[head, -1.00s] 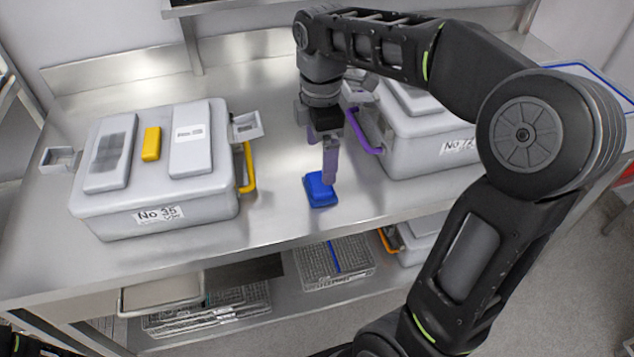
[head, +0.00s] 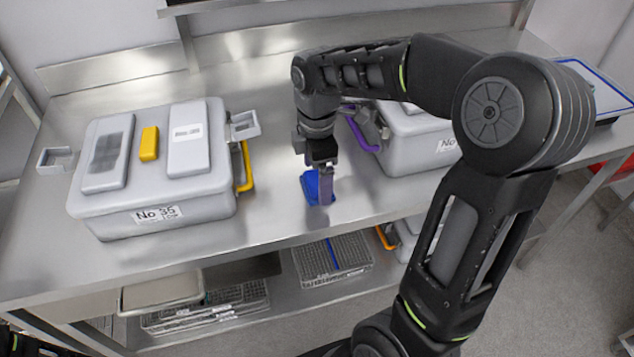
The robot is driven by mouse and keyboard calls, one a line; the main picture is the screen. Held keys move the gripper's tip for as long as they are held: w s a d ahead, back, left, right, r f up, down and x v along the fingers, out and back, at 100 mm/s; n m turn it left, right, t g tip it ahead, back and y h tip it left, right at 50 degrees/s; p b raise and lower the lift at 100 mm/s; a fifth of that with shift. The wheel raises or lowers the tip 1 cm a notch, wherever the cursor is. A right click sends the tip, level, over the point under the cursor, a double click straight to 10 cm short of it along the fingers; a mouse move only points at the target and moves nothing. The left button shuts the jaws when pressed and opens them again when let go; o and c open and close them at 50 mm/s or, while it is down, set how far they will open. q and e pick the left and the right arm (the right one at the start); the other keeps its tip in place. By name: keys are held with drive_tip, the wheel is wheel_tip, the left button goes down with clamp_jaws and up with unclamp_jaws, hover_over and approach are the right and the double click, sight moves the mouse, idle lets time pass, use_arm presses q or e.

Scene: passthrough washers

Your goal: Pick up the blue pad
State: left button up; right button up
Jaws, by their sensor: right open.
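The blue pad (head: 311,187) lies on the steel table between two grey cases. My right gripper (head: 322,187) is open and reaches down over the pad, its fingers in front of part of it. The fingers overlap the pad in the picture; I cannot tell whether they touch it. Part of the pad is hidden behind the fingers. My left gripper does not show; only a dark piece of my body is at the lower left corner.
A grey case (head: 150,190) labelled No 35 with yellow handles stands at left. Another grey case (head: 415,150) with a purple handle (head: 362,138) stands close at right, partly behind my arm. The steel table (head: 265,225) is clear in front. Wire baskets (head: 330,262) sit on the lower shelf.

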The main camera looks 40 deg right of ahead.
sight(317, 180)
drive_tip(key=shift+f, duration=0.4)
drive_tip(key=c, duration=1.4)
drive_tip(key=shift+c, duration=0.2)
drive_tip(key=shift+r, duration=0.15)
wheel_tip(317, 180, up, 10)
idle(0.4)
